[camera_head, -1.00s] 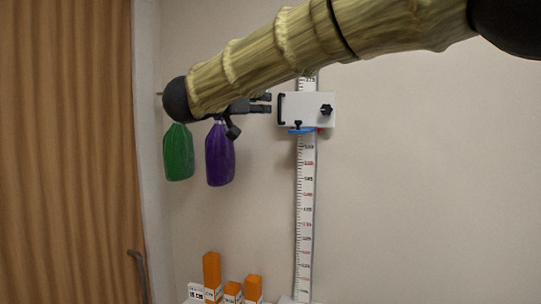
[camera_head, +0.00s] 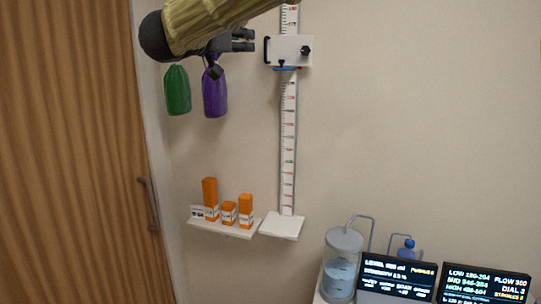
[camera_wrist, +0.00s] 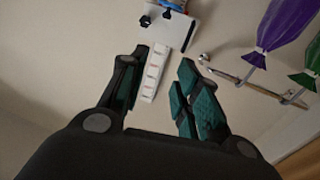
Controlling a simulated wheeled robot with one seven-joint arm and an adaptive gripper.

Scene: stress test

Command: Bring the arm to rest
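My gripper (camera_head: 243,40) is at the upper left in the head view, at the end of my gold-brown arm (camera_head: 205,22). Its fingers point right, toward the white sliding block (camera_head: 290,50) on the wall-mounted height scale. In the wrist view my gripper (camera_wrist: 160,78) has its two fingers with green pads spread apart. Nothing is between them; the white ruler strip (camera_wrist: 157,75) and the block (camera_wrist: 180,27) show beyond the gap. Whether a fingertip touches the block is not clear, but in the head view a small gap shows.
Green (camera_head: 177,90) and purple (camera_head: 215,95) bags hang below my wrist. A shelf (camera_head: 245,234) holds orange boxes. A water tank (camera_head: 343,262) and two display screens (camera_head: 397,277) (camera_head: 484,284) stand at lower right. A wooden door (camera_head: 65,150) is at left. The wall right of the scale is bare.

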